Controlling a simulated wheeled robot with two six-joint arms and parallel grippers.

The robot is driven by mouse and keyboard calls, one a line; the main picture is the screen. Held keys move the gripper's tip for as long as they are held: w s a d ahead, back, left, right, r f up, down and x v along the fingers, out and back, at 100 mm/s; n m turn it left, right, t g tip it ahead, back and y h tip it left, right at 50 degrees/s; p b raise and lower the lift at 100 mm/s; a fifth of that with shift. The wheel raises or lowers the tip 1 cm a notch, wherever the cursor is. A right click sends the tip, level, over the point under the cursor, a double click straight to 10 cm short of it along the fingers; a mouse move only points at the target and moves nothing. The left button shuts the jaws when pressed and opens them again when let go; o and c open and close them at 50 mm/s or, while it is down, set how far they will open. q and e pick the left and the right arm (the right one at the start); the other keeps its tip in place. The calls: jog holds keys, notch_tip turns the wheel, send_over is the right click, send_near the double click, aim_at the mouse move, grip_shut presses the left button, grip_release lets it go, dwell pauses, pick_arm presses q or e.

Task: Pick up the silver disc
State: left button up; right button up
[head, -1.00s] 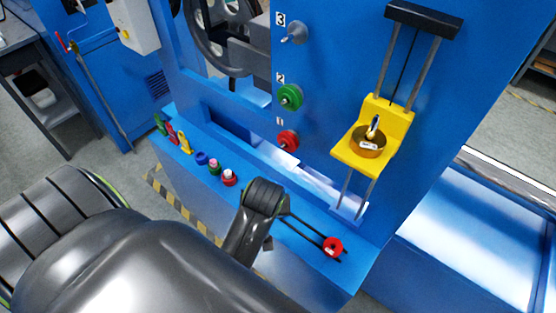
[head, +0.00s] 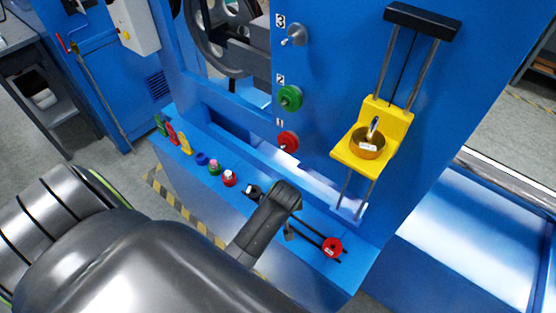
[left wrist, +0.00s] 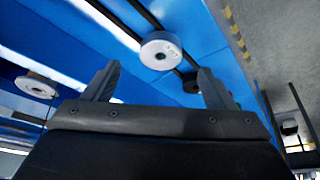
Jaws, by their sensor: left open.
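In the left wrist view a silver disc (left wrist: 160,52) with a dark centre hole sits by a dark rail on the blue surface. My left gripper (left wrist: 160,72) is open, its fingers apart and empty, with the disc showing just beyond and between the tips. Whether they touch it cannot be told. In the head view my left arm's end (head: 270,218) is above the blue ledge and hides the disc. My right gripper is in neither view.
A red disc (head: 333,246) sits on the rails. Several small coloured parts line the blue ledge (head: 205,180). A yellow carriage (head: 390,115) holds a bronze cup (head: 367,143). Red (head: 288,141) and green (head: 290,97) knobs and a silver knob (head: 297,35) protrude from the panel.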

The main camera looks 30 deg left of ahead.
pick_arm(q)
jog(key=shift+p+x, duration=0.3)
jog(key=shift+x, duration=2.7)
jog(key=shift+w+a+r, duration=0.1)
jog(key=shift+w+a, duration=0.05)
jog(key=c, duration=1.1)
jog(key=shift+c, duration=0.2)
jog(key=shift+r, duration=0.1)
notch_tip(320, 180, up, 10)
